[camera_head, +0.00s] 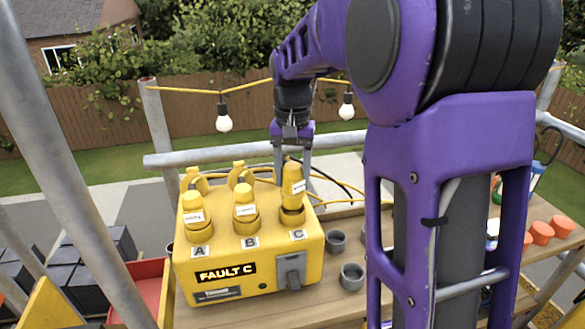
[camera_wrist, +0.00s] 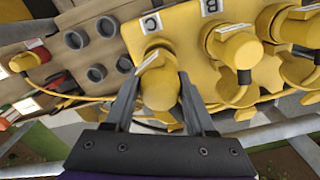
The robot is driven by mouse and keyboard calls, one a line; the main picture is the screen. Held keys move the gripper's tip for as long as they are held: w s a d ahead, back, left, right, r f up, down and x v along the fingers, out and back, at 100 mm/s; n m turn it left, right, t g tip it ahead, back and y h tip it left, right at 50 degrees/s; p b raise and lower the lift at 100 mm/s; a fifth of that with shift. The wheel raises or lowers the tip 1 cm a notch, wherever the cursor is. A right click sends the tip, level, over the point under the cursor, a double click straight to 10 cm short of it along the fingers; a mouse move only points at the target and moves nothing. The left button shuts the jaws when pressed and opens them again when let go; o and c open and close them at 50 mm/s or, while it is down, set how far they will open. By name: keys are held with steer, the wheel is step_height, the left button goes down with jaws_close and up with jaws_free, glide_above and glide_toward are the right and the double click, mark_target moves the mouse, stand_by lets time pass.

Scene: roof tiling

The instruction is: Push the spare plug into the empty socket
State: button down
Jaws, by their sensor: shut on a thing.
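A yellow box (camera_head: 255,268) marked FAULT C stands on the bench, with sockets A, B and C along its top. A yellow plug with a white tag (camera_head: 292,180) stands at socket C (camera_head: 292,216), rising higher from its collar than the plugs at A (camera_head: 194,213) and B (camera_head: 244,207). My gripper (camera_head: 292,163) reaches it from behind. In the wrist view, my gripper's two fingers (camera_wrist: 159,82) are closed on either side of this plug (camera_wrist: 160,90). The plug's lower end is hidden, so I cannot tell how deep it sits.
Another yellow plug with a white tag (camera_wrist: 24,61) lies on the bench in the wrist view. Grey cups (camera_head: 352,276) stand right of the box. Yellow cables trail behind it. A scaffold rail (camera_head: 220,152) and hanging bulbs (camera_head: 223,122) are beyond.

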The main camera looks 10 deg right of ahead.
mark_target(293, 190)
steer(key=shift+f+b, duration=0.75)
steer(key=shift+f, duration=0.55)
steer(key=shift+f, duration=0.65)
stand_by(0.9)
steer(key=c, duration=0.5)
jaws_free()
step_height(293, 190, up, 3)
steer(key=p, duration=0.2)
steer(key=shift+r+p, duration=0.1)
steer(key=shift+p, duration=0.25)
steer(key=shift+r, duration=3.95)
